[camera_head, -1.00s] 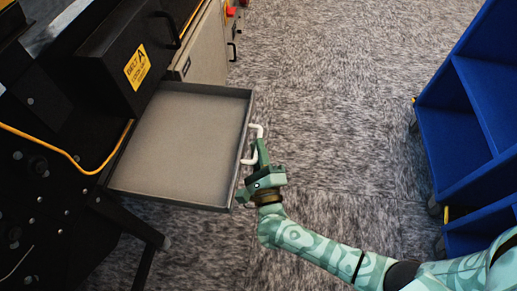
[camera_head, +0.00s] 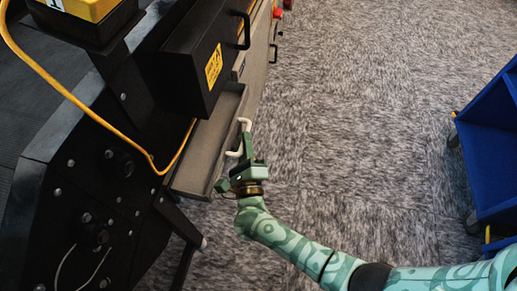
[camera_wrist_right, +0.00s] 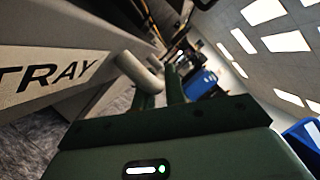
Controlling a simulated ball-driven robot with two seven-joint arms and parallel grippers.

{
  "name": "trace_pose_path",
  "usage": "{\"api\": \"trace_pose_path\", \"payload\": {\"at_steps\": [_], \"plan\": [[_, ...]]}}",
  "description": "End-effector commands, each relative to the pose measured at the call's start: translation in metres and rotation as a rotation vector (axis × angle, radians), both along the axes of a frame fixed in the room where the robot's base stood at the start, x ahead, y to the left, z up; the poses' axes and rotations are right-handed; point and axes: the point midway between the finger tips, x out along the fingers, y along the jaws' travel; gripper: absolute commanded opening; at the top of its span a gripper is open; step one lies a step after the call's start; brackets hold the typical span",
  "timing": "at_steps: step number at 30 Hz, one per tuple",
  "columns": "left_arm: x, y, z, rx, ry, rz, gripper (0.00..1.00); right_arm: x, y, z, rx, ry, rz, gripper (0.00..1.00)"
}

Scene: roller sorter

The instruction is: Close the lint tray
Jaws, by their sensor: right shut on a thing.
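The grey lint tray (camera_head: 208,143) sticks out only a short way from the dark machine in the head view. Its white handle (camera_head: 244,124) is on its front face. My right gripper (camera_head: 246,148) is shut on this handle. In the right wrist view the handle (camera_wrist_right: 140,72) passes by the fingers, and the tray front (camera_wrist_right: 40,50) shows the letters "TRAY". The inner part of the tray is hidden under the machine. My left gripper is not in view.
A black box with a yellow label (camera_head: 213,67) sits above the tray. A yellow cable (camera_head: 90,110) runs along the machine at left. A blue shelf cart (camera_head: 490,150) stands at right. Grey carpet (camera_head: 370,120) is clear between them.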

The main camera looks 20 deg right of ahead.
Motion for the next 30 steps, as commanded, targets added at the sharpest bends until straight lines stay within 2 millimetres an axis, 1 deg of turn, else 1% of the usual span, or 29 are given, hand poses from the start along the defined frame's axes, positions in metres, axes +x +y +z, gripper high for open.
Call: {"api": "trace_pose_path", "payload": {"at_steps": [1,6,12,18,28,29,30], "plan": [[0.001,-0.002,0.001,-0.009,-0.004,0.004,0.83,0.007,0.011,-0.002,0.002,0.005,0.002,0.0],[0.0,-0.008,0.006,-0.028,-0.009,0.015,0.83,0.025,0.039,-0.001,0.0,0.004,0.003,0.0],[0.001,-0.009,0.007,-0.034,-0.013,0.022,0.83,0.038,0.058,-0.001,-0.001,0.005,0.004,0.0],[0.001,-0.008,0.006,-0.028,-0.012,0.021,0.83,0.043,0.066,-0.001,-0.001,0.004,0.003,0.0],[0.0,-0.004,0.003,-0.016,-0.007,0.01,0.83,0.044,0.068,-0.001,-0.002,0.004,0.006,0.0],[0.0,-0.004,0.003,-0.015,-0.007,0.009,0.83,0.044,0.068,-0.001,-0.002,0.003,0.007,0.15],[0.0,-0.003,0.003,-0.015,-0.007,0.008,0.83,0.044,0.068,0.0,-0.002,0.003,0.007,0.27]]}}
